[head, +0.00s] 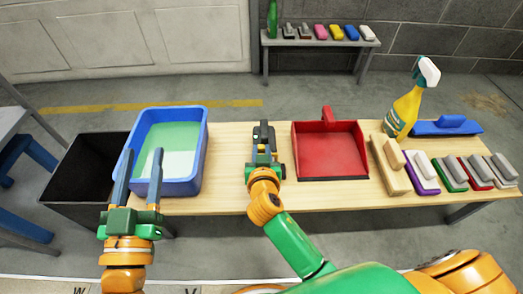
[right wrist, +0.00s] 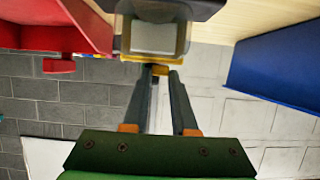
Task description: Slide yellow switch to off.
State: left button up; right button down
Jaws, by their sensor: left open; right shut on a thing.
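A small dark device (head: 264,131) stands on the table between the blue tub and the red dustpan. In the right wrist view, the device (right wrist: 153,36) has a pale grey face and a yellow edge. A small yellow-orange piece, which looks like the yellow switch (right wrist: 160,70), sits between my right fingertips. My right gripper (head: 263,149) is shut on this piece at the near side of the device. The switch's on or off position cannot be read. My left gripper (head: 143,151) is open and empty, in front of the blue tub.
The blue tub (head: 203,145) holds pale green and white contents. A black bin (head: 85,165) stands left of it. The red dustpan (head: 330,150) lies right of the device. Several pads, a blue pad (head: 445,127) and a yellow spray bottle (head: 404,110) are farther right.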

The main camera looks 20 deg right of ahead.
jog(key=shift+s+d+p, duration=0.2)
jog(key=shift+d+p, duration=0.15)
jog(key=shift+d, duration=0.3)
jog(key=shift+s+d+p, duration=0.15)
jog(key=shift+d+p, duration=0.15)
jog(key=shift+d, duration=0.3)
pick_arm(q)
notch_tip(320, 180, down, 9)
jog(key=a+g+y, duration=0.1)
jog(key=g, duration=0.4)
jog(key=shift+s+a+n+y, duration=0.2)
jog(key=shift+s+n+y, duration=0.1)
jog(key=shift+y, duration=0.1)
pick_arm(e)
jog(key=c, duration=0.7)
grip_release()
jog(key=shift+s, duration=0.1)
